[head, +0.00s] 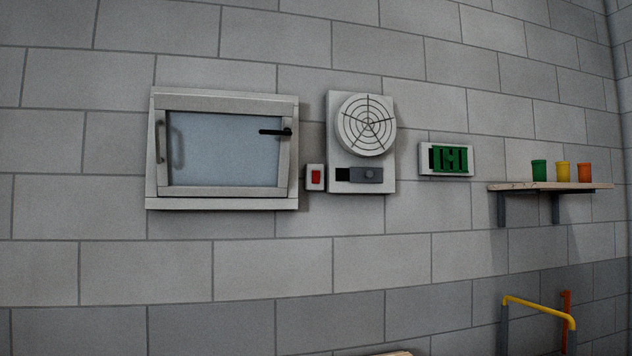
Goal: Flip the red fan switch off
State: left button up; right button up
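The red fan switch (316,176) is a small red rocker on a white plate, fixed to the wall in the head view. It sits between the framed window and the fan unit. I cannot tell from here which way the rocker is tipped. The fan (366,125) has a round white grille on a light panel, with a dark slot and a grey slider (372,175) below it. Neither of my grippers shows in the head view.
Left of the switch is a closed window (222,150) with a dark handle (275,132). Right are a green-slatted vent (449,160) and a shelf (525,187) with green, yellow and orange cups. A yellow rail (538,307) stands low right. The wall around the switch is clear below.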

aim_at(315, 172)
jog(key=i+u, duration=0.15)
jog(key=i, duration=0.45)
jog(key=i+l+u, duration=0.15)
jog(key=i, duration=0.5)
jog(key=i+l+u, duration=0.15)
jog(key=i, duration=0.45)
